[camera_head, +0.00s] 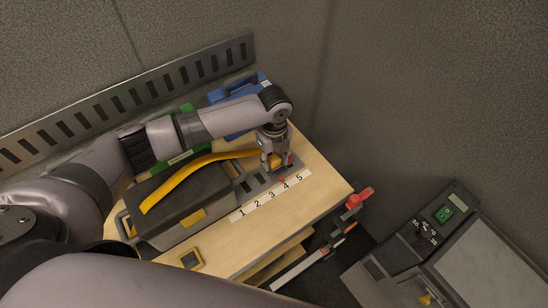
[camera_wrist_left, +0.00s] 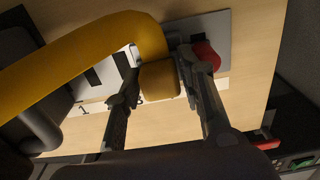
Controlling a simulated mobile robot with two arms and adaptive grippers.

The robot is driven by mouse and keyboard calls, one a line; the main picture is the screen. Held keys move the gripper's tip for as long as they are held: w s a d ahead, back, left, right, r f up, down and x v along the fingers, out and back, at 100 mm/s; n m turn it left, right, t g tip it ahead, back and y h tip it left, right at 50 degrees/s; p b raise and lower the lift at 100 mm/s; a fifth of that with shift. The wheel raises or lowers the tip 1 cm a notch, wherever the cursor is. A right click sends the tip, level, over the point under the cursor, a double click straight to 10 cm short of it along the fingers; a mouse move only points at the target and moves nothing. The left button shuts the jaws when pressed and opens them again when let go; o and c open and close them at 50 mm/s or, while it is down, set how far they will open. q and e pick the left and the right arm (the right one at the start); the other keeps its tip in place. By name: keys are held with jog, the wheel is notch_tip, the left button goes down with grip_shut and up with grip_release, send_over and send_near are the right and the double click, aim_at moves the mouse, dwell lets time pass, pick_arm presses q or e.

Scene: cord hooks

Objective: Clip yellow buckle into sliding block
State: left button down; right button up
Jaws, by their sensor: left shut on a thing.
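A yellow strap (camera_head: 185,180) runs over a dark grey case to my left gripper (camera_head: 274,160). The strap also shows large in the left wrist view (camera_wrist_left: 75,62), bending down to the yellow buckle (camera_wrist_left: 160,80). The buckle sits between the two fingers of my left gripper (camera_wrist_left: 158,92), which is shut on it. In the head view the gripper hides the buckle. A grey slotted plate (camera_head: 256,185) lies under the gripper, beside a strip numbered 1 to 5. A red knob (camera_wrist_left: 207,55) is next to the right finger; I cannot tell whether it belongs to the sliding block.
The dark case (camera_head: 180,208) stands left of the plate on the wooden table (camera_head: 240,240). Blue (camera_head: 232,95) and green boxes are behind my arm. A red-ended clamp (camera_head: 358,198) is at the table's right edge. A grey machine (camera_head: 440,260) stands lower right.

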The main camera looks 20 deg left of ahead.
aim_at(274, 158)
pick_arm(q)
jog(key=shift+p, duration=0.35)
jog(key=shift+f+b, duration=0.3)
jog(key=shift+f, duration=0.25)
dwell(0.7)
jog(key=c, duration=1)
grip_release()
notch_tip(274, 158, up, 12)
jog(key=shift+f, duration=0.1)
